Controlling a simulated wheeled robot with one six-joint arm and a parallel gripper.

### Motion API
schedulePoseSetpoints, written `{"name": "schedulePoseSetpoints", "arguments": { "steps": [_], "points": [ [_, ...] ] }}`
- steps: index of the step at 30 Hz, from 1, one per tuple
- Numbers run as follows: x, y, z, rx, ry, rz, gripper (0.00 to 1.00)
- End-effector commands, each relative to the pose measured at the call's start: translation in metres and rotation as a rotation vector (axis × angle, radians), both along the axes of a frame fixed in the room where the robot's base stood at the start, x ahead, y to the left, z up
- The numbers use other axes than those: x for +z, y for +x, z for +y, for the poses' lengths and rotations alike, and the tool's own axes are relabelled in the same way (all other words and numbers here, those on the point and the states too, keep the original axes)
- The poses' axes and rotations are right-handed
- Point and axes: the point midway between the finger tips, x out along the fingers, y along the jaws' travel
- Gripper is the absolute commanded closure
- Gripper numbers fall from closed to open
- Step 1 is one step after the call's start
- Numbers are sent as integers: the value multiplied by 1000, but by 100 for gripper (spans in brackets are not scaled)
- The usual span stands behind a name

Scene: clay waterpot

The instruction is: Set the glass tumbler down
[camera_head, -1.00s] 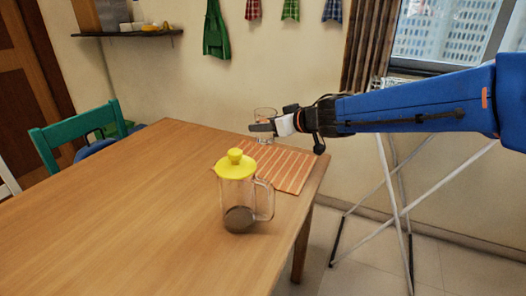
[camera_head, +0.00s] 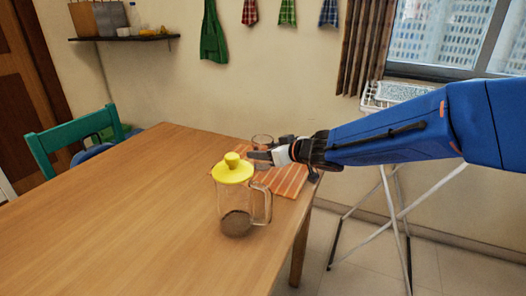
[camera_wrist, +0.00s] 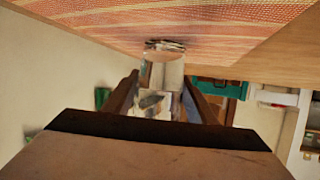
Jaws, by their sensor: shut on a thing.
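The clear glass tumbler (camera_head: 262,139) is over the far part of the orange striped placemat (camera_head: 288,184). My gripper (camera_head: 258,156) is shut on the tumbler from the right side, and its fingers hide part of the glass in the head view. In the wrist view, the tumbler (camera_wrist: 163,74) sits between the two dark fingers and looks upright. Its base is at or very close to the placemat (camera_wrist: 215,28); I cannot tell whether it touches.
A glass pitcher with a yellow lid (camera_head: 233,172) stands on the wooden table (camera_head: 130,210), nearer than the placemat. The left of the table is clear. A green chair (camera_head: 75,138) stands at the far left edge. A white drying rack (camera_head: 395,208) stands to the right.

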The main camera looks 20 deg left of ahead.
Motion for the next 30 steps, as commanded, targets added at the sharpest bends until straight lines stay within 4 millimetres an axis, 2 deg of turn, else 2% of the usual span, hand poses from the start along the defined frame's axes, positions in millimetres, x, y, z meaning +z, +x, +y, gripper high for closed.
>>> {"name": "schedulePoseSetpoints", "arguments": {
  "steps": [7, 8, 9, 10, 21, 26, 30],
  "points": [
    [-2, 0, 0, 0, 0, -1, 82],
    [-2, 0, 0, 0, 0, -1, 44],
    [-2, 0, 0, 0, 0, -1, 34],
    [-2, 0, 0, 0, 0, -1, 30],
    [1, 0, 0, 0, 0, -1, 30],
    [8, -6, -14, -1, 1, -2, 30],
    [17, -16, -33, 0, 2, -3, 30]
  ]
}}
